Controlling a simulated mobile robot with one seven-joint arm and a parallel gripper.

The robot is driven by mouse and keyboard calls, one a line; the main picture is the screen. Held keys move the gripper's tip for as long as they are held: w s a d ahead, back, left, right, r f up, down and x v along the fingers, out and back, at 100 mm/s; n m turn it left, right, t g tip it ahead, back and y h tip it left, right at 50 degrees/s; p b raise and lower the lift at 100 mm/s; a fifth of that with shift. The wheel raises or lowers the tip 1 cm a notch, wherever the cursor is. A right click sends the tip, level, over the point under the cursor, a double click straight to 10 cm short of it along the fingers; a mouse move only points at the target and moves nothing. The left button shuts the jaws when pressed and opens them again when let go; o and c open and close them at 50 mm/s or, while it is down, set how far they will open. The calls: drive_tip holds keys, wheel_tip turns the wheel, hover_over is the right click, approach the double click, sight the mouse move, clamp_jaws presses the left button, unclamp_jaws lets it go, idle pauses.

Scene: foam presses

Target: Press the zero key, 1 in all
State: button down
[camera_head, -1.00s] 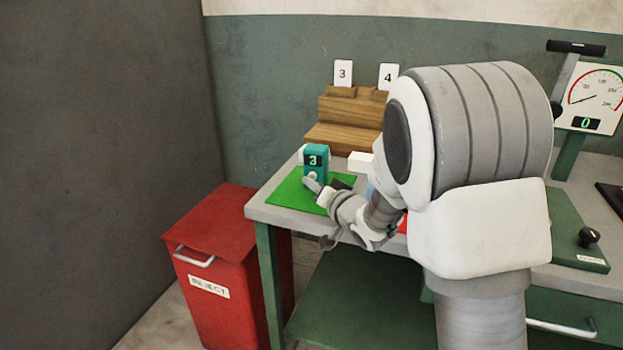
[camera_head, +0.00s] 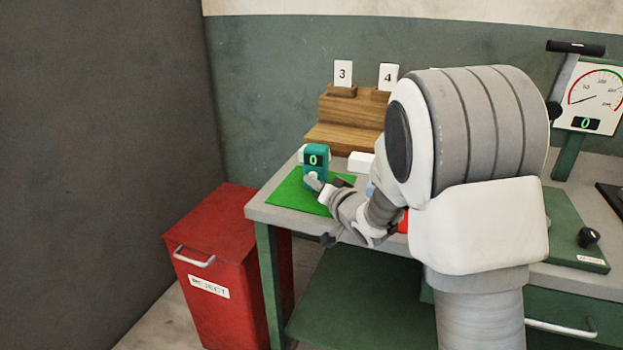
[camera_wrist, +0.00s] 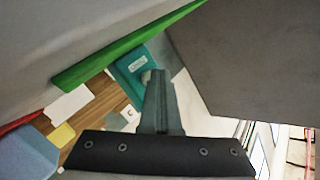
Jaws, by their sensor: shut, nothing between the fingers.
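A small teal counter (camera_head: 316,170) stands upright on the green mat (camera_head: 285,195) at the left end of the bench. Its display reads 0. In the wrist view the teal counter (camera_wrist: 127,68) shows a small pale label and a pale round key (camera_wrist: 146,76) right at my fingertips. My gripper (camera_head: 314,183) is shut and empty, with its tips at the front of the counter. The fingers (camera_wrist: 155,76) partly cover the key. I cannot tell whether they touch it or stand just off it.
A red reject bin (camera_head: 215,255) stands left of the bench. A wooden stepped rack (camera_head: 345,125) with cards 3 and 4 stands behind the counter. A dial gauge (camera_head: 594,98) is at the far right. My arm hides the middle of the bench.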

drive_tip(key=shift+s, duration=0.15)
drive_tip(key=shift+s+a, duration=0.25)
drive_tip(key=shift+s, duration=0.45)
drive_tip(key=shift+s+a+b, duration=0.25)
drive_tip(key=shift+s+b, duration=0.1)
drive_tip(key=shift+s, duration=0.45)
drive_tip(key=shift+s+a+b, duration=0.2)
drive_tip(key=shift+s+b, duration=0.1)
drive_tip(key=shift+s, duration=0.5)
drive_tip(key=shift+s+a+b, duration=0.25)
drive_tip(key=shift+s+b, duration=0.1)
drive_tip(key=shift+s, duration=0.45)
